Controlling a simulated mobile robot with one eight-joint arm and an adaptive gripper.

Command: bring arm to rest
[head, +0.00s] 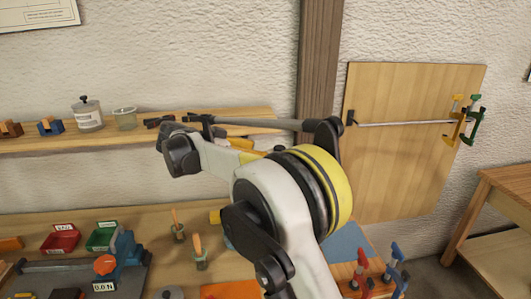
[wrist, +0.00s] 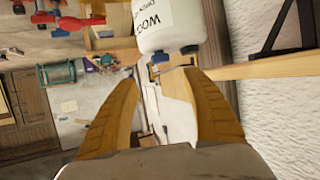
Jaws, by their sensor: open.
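My gripper (wrist: 160,75) shows in the wrist view. Its two yellow-orange fingers are spread apart, with nothing held between them. A white bottle (wrist: 168,22) with lettering that begins "WOO" appears just past the fingertips, upside down in this view; whether it touches a finger cannot be told. In the head view my arm is bent up in front of the shelf and bench, with its pale link and yellow ring in the middle. I cannot make out the gripper there.
The wall shelf (head: 60,145) carries a lidded jar (head: 87,114) and a small glass jar (head: 125,118). The bench below holds red (head: 60,239) and green (head: 103,236) bins and upright clamps (head: 395,272). A wooden table (head: 505,195) stands at far right.

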